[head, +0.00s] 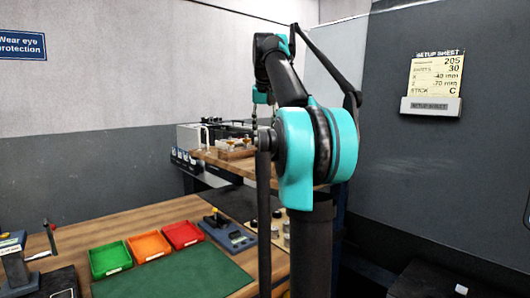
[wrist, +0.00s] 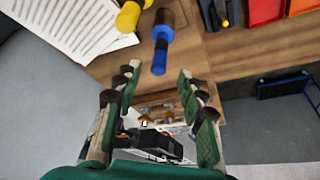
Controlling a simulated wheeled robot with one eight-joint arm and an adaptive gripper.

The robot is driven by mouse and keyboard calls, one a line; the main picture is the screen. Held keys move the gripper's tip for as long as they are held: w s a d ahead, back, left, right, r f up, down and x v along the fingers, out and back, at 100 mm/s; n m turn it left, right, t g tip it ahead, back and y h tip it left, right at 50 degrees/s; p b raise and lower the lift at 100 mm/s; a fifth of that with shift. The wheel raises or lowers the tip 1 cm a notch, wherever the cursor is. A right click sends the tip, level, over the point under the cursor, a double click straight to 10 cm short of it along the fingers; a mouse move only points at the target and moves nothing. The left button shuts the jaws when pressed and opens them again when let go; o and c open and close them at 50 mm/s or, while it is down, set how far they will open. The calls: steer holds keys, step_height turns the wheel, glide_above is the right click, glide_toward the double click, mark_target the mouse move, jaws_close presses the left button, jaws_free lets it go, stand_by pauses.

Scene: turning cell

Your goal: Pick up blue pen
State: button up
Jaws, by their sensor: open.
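I cannot make out a clear blue pen in either view. In the wrist view a blue rod-like part (wrist: 160,54) joins a thicker brown piece (wrist: 171,19) on the wooden surface; I cannot tell whether it is a pen. My gripper (wrist: 158,82) is open, its fingers to either side with nothing visibly held between the tips. The blue part lies just beyond the fingertips, apart from them. In the head view my gripper (head: 266,113) is small, above the raised wooden shelf and partly hidden by my arm.
A yellow cylinder (wrist: 129,16) and printed sheets (wrist: 68,25) lie left of the blue part. Green (head: 110,260), orange (head: 148,246) and red (head: 183,234) trays stand on the lower bench. A small vise-like tool (head: 18,262) is at left.

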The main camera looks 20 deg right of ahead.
mark_target(265, 145)
steer(key=shift+s+x, duration=0.2)
steer(key=shift+x, duration=3.45)
steer(key=shift+d, duration=0.1)
jaws_close()
